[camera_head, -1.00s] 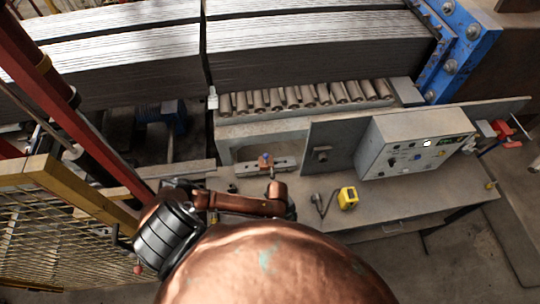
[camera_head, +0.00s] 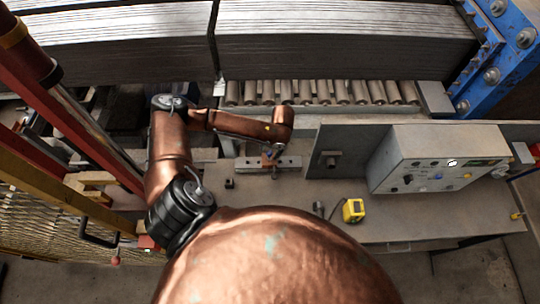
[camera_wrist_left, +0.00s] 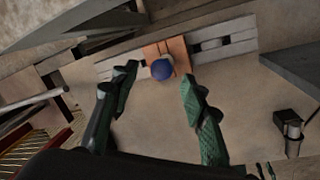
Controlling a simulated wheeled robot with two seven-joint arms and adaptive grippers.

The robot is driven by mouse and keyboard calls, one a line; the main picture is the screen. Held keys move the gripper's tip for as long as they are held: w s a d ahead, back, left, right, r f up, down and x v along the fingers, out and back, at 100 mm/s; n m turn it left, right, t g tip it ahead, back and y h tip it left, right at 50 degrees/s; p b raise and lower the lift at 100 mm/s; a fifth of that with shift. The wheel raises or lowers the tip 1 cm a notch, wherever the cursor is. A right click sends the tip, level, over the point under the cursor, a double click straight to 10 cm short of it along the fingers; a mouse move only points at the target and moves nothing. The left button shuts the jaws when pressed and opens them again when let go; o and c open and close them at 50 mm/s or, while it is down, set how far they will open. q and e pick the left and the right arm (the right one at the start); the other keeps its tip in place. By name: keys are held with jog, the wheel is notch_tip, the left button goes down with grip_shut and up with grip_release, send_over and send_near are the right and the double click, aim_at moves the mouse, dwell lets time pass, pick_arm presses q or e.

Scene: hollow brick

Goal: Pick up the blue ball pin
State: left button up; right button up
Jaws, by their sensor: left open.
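The blue ball pin (camera_wrist_left: 161,69) shows in the left wrist view as a round blue ball in front of an orange-brown block on a pale slotted bar. It lies between and a little beyond the fingertips of my left gripper (camera_wrist_left: 158,84), which is open with nothing between its fingers. In the head view my left arm reaches over the bench, and the left gripper (camera_head: 275,151) is small above the bar, partly hiding the block and pin. My right gripper is not in view.
The pale bar (camera_head: 289,162) lies on the grey bench (camera_head: 280,192). A control box (camera_head: 440,160) and an upright plate stand to the right. A yellow device (camera_head: 353,210) with a cable sits nearer. Rollers (camera_head: 320,92) line the back. The bench around the bar is mostly clear.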

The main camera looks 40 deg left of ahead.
aim_at(270, 152)
pick_arm(q)
jog(key=f, duration=0.2)
jog(key=shift+w+a+f, duration=0.2)
jog(key=shift+f, duration=0.2)
jog(key=shift+s+a+f+p, duration=0.2)
jog(key=shift+f+p, duration=0.1)
jog(key=shift+f, duration=0.25)
jog(key=shift+w+f, duration=0.1)
jog(key=c, duration=1)
grip_shut()
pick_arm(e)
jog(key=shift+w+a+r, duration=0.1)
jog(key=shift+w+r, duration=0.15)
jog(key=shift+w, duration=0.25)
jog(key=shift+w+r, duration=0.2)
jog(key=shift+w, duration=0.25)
